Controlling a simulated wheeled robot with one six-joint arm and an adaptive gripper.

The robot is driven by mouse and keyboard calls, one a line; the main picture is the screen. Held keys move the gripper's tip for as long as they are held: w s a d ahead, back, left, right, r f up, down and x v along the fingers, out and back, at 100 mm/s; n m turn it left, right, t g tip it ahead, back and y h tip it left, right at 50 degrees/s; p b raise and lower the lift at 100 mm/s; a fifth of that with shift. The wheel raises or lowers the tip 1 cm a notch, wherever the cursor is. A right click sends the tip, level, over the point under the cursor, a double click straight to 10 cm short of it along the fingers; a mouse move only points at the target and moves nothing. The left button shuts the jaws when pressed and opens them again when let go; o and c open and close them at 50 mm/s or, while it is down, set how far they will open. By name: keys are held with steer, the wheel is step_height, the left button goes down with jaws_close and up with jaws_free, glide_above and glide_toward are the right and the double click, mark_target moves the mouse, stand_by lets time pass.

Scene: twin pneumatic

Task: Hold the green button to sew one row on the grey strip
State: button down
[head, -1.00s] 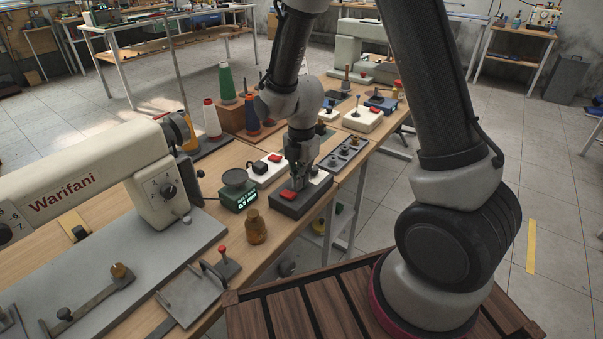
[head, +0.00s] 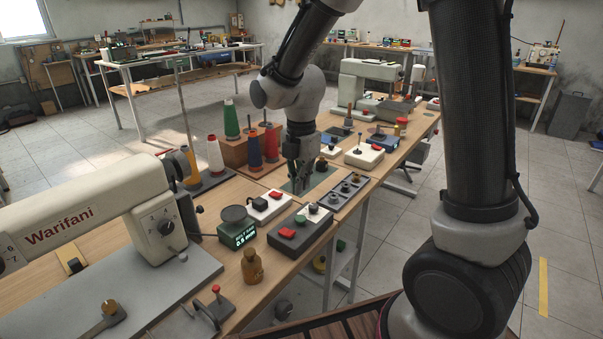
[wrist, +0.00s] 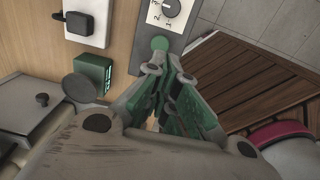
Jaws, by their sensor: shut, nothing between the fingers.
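A dark grey control box (head: 306,243) with a white panel stands on the bench. It carries a red button (head: 287,232), a green button (head: 300,219) and a dial (head: 313,208). In the wrist view the green button (wrist: 160,44) shows just past my fingertips, with the dial (wrist: 172,8) beyond; the red button is hidden. My gripper (head: 300,189) is shut and empty. It is above the bench near the box's far end, not visibly touching the button. I cannot pick out the grey strip with certainty.
A green display box (head: 238,232), a brown bottle (head: 252,266) and a white switch box (head: 268,205) stand near the control box. A grey panel of knobs (head: 345,190) lies right of the gripper. Thread cones (head: 231,118) and the Warifani machine (head: 75,222) are left.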

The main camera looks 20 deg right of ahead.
steer(key=shift+r, duration=1.4)
